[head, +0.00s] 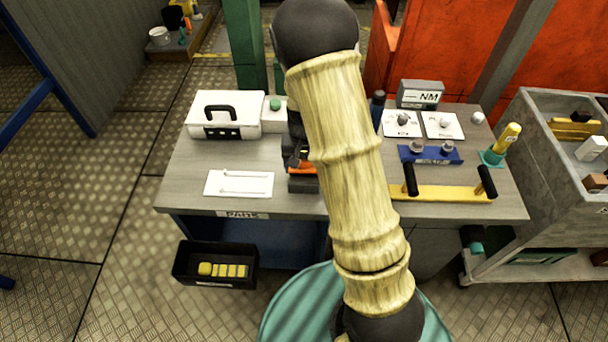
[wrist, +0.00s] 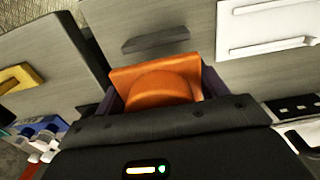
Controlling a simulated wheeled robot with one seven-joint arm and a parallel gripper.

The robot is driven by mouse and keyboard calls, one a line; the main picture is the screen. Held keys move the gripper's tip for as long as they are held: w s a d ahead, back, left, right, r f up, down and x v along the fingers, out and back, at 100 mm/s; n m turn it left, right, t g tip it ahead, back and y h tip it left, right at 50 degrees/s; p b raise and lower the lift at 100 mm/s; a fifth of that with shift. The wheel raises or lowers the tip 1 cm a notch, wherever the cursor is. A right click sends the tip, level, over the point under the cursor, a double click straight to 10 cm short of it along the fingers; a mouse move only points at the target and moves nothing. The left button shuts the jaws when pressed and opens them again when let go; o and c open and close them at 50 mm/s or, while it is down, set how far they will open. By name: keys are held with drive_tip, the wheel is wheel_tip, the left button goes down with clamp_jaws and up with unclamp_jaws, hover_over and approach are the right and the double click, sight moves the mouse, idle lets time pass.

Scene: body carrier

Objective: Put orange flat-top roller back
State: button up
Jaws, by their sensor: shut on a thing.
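The orange flat-top roller (wrist: 158,82) shows in the wrist view as a flat orange plate with a rounded part, between the two dark fingers of my gripper (wrist: 155,92). My gripper is shut on it. In the head view only a strip of the orange roller (head: 300,167) shows, under my gripper (head: 298,158) and left of my arm, which hides much of both. A dark block (head: 303,184) is just in front of it on the workbench (head: 180,178). A dark bar (wrist: 155,40) also shows on the grey surface in the wrist view. I cannot tell whether the roller touches anything below.
Left on the bench are a white case (head: 222,130) and a white plate with rods (head: 238,184). A black bin (head: 215,265) sits below.

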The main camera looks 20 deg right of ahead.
sight(304, 175)
drive_tip(key=shift+f+p, duration=0.45)
drive_tip(key=shift+f, duration=1.8)
drive_tip(key=o, duration=1.6)
drive_tip(key=shift+f+b, duration=0.2)
drive_tip(key=shift+b, duration=0.1)
wheel_tip(304, 175, up, 18)
drive_tip(key=shift+d+f+b, duration=0.15)
drive_tip(key=shift+f+b, duration=0.1)
drive_tip(key=shift+b, duration=0.6)
drive_tip(key=s+n+t, duration=0.1)
drive_tip(key=s, duration=0.3)
drive_tip(key=s+n, duration=0.1)
drive_tip(key=s, duration=0.4)
drive_tip(key=s+f+n+t, duration=0.1)
drive_tip(key=s, duration=0.4)
drive_tip(key=shift+s+n+t, duration=0.2)
drive_tip(key=shift+n+t, duration=0.1)
